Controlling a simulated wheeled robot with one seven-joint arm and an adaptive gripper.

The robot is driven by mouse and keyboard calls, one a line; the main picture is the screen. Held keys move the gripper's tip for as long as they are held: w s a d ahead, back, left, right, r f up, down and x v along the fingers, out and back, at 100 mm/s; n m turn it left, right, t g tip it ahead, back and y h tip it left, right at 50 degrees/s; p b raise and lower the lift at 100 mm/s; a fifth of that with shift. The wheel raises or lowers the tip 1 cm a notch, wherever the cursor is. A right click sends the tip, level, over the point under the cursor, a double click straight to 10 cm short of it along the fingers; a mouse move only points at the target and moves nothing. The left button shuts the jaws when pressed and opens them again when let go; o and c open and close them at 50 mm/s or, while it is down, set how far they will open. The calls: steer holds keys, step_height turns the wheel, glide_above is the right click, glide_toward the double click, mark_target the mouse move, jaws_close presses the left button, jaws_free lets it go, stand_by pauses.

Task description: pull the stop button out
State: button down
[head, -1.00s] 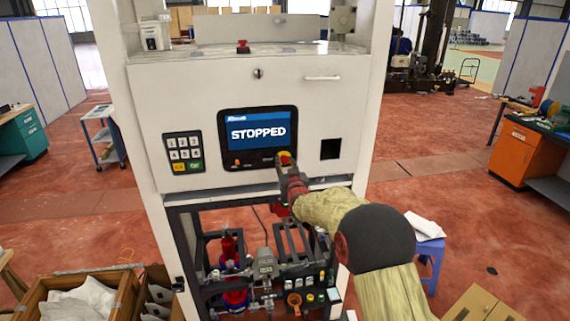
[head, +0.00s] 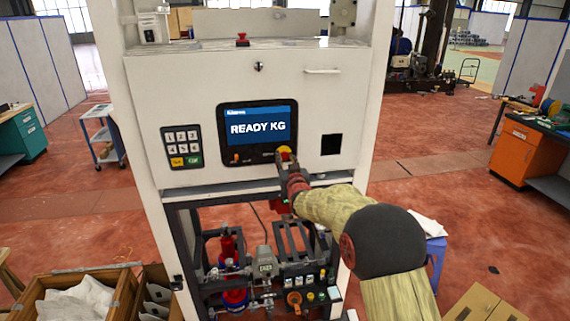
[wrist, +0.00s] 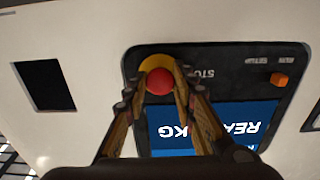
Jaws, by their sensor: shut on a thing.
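The stop button is a red mushroom knob (wrist: 159,81) on a yellow base, low on the right side of the dispenser's black display panel; in the head view the yellow base (head: 284,150) shows above my gripper. My gripper (wrist: 160,90) is at the button, with one finger on each side of the red knob, shut on it. In the head view my gripper (head: 286,162) partly covers the knob. The display (head: 258,129) reads "READY KG".
A keypad (head: 182,147) is left of the display and a dark square opening (head: 331,144) is to its right. An orange knob (wrist: 279,79) sits on the same panel. Valves and pipework fill the frame below. Wooden crates stand at the lower left.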

steer(key=shift+f, duration=0.1)
steer(key=c, duration=1.8)
jaws_free()
steer(key=shift+s, duration=0.1)
steer(key=shift+c, duration=0.2)
steer(key=shift+o, duration=1.1)
steer(key=shift+s, duration=0.1)
steer(key=shift+o, duration=1)
steer(key=v, duration=1.2)
